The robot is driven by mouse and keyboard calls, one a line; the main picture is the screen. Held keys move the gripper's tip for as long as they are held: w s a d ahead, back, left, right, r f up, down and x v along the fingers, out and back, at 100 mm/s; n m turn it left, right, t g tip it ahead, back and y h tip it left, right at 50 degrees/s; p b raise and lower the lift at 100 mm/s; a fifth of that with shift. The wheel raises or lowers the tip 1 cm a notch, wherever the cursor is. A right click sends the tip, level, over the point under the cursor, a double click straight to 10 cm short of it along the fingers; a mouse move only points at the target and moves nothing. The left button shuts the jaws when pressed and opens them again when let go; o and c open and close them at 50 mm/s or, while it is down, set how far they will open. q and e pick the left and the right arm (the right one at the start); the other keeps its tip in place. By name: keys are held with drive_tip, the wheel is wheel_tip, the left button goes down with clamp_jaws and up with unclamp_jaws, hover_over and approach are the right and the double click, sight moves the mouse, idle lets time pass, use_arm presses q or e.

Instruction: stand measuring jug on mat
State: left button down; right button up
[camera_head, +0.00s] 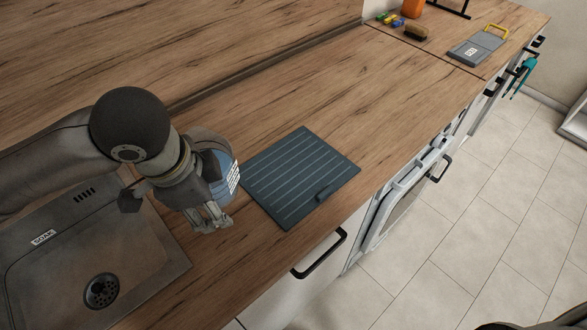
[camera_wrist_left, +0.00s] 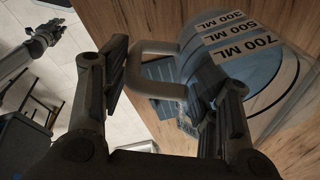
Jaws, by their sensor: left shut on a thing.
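The measuring jug (camera_head: 222,172) is blue with white markings and mostly hidden behind my left gripper (camera_head: 212,218) in the head view. In the left wrist view the jug (camera_wrist_left: 262,75) shows 300, 500 and 700 ML labels and a grey handle (camera_wrist_left: 157,88). My left gripper (camera_wrist_left: 172,95) is shut on the handle. The jug is just left of the dark blue-grey ribbed mat (camera_head: 290,180); whether it touches the counter is unclear. My right gripper (camera_wrist_left: 45,40) shows small in the left wrist view; its jaw state is unclear.
A sink (camera_head: 150,235) lies left of the jug. A grey board with a yellow handle (camera_head: 475,50), a brown block (camera_head: 416,32) and an orange container (camera_head: 412,8) are far back. Counter beyond the mat is clear.

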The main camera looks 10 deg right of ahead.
use_arm(q)
drive_tip(key=d+r+m+g+b, duration=0.1)
drive_tip(key=d+r+m+g, duration=0.25)
drive_tip(key=d+m, duration=0.65)
drive_tip(key=w+f+m+p, duration=0.1)
drive_tip(key=w+f, duration=0.3)
drive_tip(key=w+a+f+m+p, duration=0.1)
drive_tip(key=w+f+p, duration=0.1)
drive_tip(key=w+f, duration=0.1)
drive_tip(key=w+f+m+p, duration=0.1)
drive_tip(key=w+f+p, duration=0.1)
drive_tip(key=w+f, duration=0.2)
drive_tip(key=shift+w+a+f+t, duration=0.15)
drive_tip(key=shift+w+a+f, duration=0.05)
drive_tip(key=shift+w, duration=0.3)
drive_tip(key=shift+w+a+f+t, duration=0.1)
drive_tip(key=shift+w+a+f, duration=0.05)
drive_tip(key=shift+w, duration=0.35)
drive_tip(key=shift+f, duration=0.25)
drive_tip(key=shift+f, duration=0.1)
drive_tip(key=c, duration=0.5)
unclamp_jaws()
drive_tip(key=shift+s+f, duration=0.1)
